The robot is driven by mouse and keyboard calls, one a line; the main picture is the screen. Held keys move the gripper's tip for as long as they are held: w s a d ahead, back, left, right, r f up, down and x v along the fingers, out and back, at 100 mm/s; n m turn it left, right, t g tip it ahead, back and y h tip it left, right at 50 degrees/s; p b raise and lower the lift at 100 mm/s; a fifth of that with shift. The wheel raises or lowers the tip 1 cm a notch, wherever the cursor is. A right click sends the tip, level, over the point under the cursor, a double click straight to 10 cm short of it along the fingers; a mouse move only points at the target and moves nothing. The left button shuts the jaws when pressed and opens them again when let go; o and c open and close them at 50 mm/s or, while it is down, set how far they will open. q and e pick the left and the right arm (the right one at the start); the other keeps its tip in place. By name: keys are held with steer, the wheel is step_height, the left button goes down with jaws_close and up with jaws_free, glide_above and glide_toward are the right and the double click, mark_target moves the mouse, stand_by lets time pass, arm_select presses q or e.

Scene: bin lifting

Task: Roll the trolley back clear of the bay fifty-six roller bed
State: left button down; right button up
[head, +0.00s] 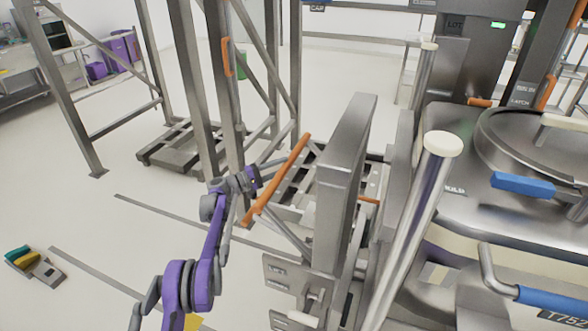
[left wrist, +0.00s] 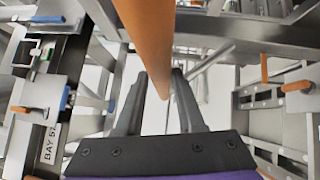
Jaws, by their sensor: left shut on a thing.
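The orange push bar (head: 289,166) slants up to the right in front of a steel upright (head: 342,180), which appears to be part of the trolley. My left gripper (head: 256,182) is shut on the bar near its middle. In the left wrist view the same orange bar (left wrist: 152,35) runs between the two fingers of my left gripper (left wrist: 162,95). A slatted steel bed (head: 292,190) shows partly behind the bar; whether it is the trolley deck or the roller bed cannot be told. My right gripper is not in view.
A steel frame (head: 195,90) stands behind, with a low slatted base (head: 170,150). A lidded steel vessel (head: 515,140) with blue handles (head: 523,184) crowds the right. A "BAY 5" label (left wrist: 48,145) shows in the wrist view. A small pedal-like unit (head: 35,267) lies left; floor there is mostly clear.

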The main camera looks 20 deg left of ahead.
arm_select(q)
steer(key=shift+a+r+h, duration=0.25)
steer(key=shift+a+h, duration=0.05)
steer(key=shift+h, duration=0.1)
steer(key=shift+d, duration=0.25)
steer(key=c, duration=0.9)
jaws_free()
steer(key=shift+d, duration=0.1)
steer(key=o, duration=0.4)
steer(key=shift+d, duration=0.15)
steer(key=b+v, duration=0.1)
steer(key=v, duration=1)
steer(key=shift+r, duration=0.2)
